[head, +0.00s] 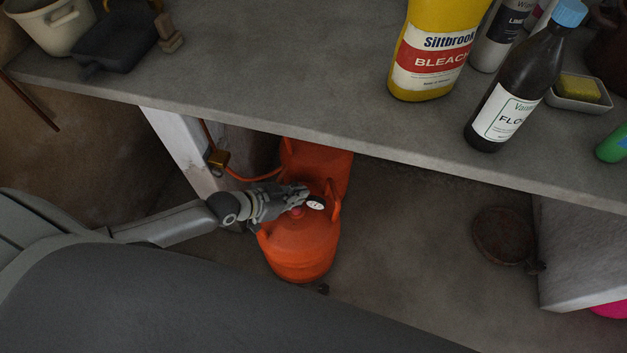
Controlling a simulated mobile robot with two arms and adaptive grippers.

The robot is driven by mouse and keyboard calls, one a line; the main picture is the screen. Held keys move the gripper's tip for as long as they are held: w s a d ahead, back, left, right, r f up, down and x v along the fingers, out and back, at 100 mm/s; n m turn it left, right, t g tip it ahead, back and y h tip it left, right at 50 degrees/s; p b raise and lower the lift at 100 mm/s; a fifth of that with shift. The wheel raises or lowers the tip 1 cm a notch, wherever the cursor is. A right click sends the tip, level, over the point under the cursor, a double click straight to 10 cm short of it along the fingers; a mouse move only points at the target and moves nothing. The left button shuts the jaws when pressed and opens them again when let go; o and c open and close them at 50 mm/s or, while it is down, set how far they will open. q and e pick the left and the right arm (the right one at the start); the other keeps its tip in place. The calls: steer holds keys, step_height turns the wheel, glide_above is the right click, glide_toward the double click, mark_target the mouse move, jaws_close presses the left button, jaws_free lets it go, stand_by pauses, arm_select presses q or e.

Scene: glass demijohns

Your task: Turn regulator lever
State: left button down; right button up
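An orange gas cylinder (300,250) stands on the floor under the grey counter. A regulator with a white-faced gauge (315,205) sits at its top, inside the orange collar. A small red part (297,212) shows beside the gauge; I cannot tell whether it is the lever. My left gripper (298,197) reaches in from the left and is over the cylinder top, close to the regulator. Its fingers overlap the regulator area, so I cannot tell whether they are open, shut or touching it. My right gripper is not in view.
The counter (270,70) overhangs the cylinder. It carries a yellow bleach bottle (432,45), a dark bottle (520,85) and a grey dustpan (118,42). An orange hose (250,178) runs behind the gripper. Floor right of the cylinder is clear up to a round brown object (503,235).

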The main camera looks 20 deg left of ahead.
arm_select(q)
steer(key=shift+s+a+f, duration=0.1)
steer(key=shift+s+a, duration=0.25)
steer(key=shift+a, duration=0.2)
steer(key=shift+s+a, duration=0.1)
steer(key=shift+a, duration=0.15)
stand_by(0.4)
